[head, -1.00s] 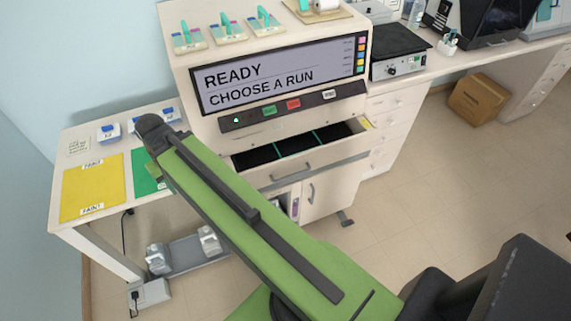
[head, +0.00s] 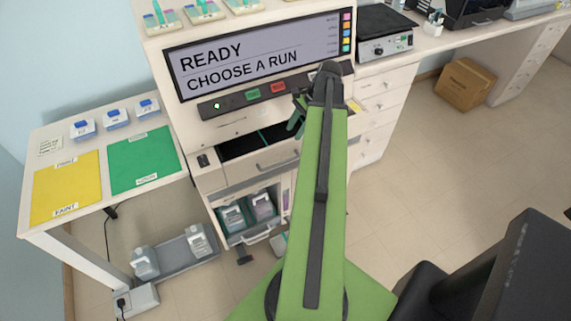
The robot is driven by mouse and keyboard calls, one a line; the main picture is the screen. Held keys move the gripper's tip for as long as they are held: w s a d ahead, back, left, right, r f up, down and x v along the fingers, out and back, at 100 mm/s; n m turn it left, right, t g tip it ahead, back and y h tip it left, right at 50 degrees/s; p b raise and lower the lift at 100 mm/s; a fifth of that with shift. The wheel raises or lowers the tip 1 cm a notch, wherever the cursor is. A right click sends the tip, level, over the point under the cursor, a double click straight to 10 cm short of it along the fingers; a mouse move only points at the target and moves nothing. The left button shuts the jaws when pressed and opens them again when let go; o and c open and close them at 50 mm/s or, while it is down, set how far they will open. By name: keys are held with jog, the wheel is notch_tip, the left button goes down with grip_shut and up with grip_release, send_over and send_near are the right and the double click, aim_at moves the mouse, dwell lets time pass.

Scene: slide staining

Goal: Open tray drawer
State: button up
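The stainer (head: 160,62) has a lit screen (head: 260,55) reading READY, CHOOSE A RUN. Below its button strip, the tray drawer (head: 262,170) stands pulled out, showing a dark, divided inside (head: 240,147). A grey handle bar runs along its front. My gripper (head: 297,116) is over the right part of the drawer, close below the button strip. Its green fingers are small and partly hidden by my arm, so I cannot tell how far apart they are. My arm hides the drawer's right end.
Bottles (head: 262,207) stand in an open bay under the drawer. The left table holds a yellow mat (head: 65,190), a green mat (head: 142,162) and small blue-labelled boxes. A cardboard box (head: 466,84) sits on the floor at right. The right floor is mostly clear.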

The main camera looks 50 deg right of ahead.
aim_at(286, 162)
jog(key=shift+m+t, duration=0.3)
jog(key=shift+m, duration=0.5)
jog(key=b+x, duration=0.5)
jog(key=s+d+f+b+x, duration=0.1)
jog(key=b+x, duration=0.4)
jog(key=s+d+b+x, duration=0.1)
jog(key=b+x, duration=0.5)
jog(key=shift+s+d+f, duration=0.1)
jog(key=shift+s+f, duration=0.05)
jog(key=shift+f, duration=0.2)
grip_shut()
